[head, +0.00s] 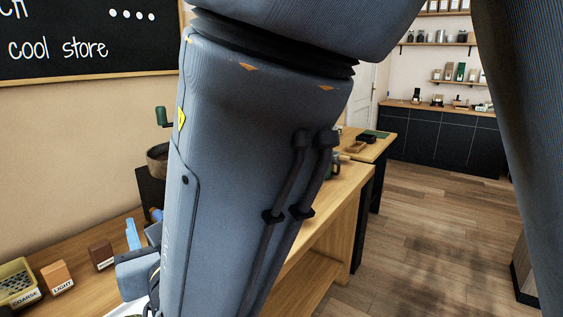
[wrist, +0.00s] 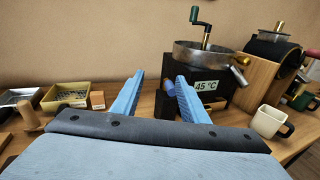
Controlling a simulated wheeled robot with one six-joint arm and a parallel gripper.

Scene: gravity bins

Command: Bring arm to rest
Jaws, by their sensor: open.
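My arm (head: 250,170) fills the middle of the head view and hides much of the wooden counter (head: 345,195) behind it. My gripper (wrist: 158,95) shows in the wrist view with its two blue fingers spread apart and nothing between them. It points over the counter towards the wall. In the head view only a blue finger (head: 132,235) and part of the gripper body show, at the left of my arm, above the counter.
A grinder with a green-handled crank (wrist: 205,50) and a "45 °C" label stands beyond the fingers. A white mug (wrist: 270,121) is at right. A yellow bin (wrist: 65,96) and an orange "LIGHT" block (head: 57,277) are at left. Open wooden floor (head: 420,230) lies right of the counter.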

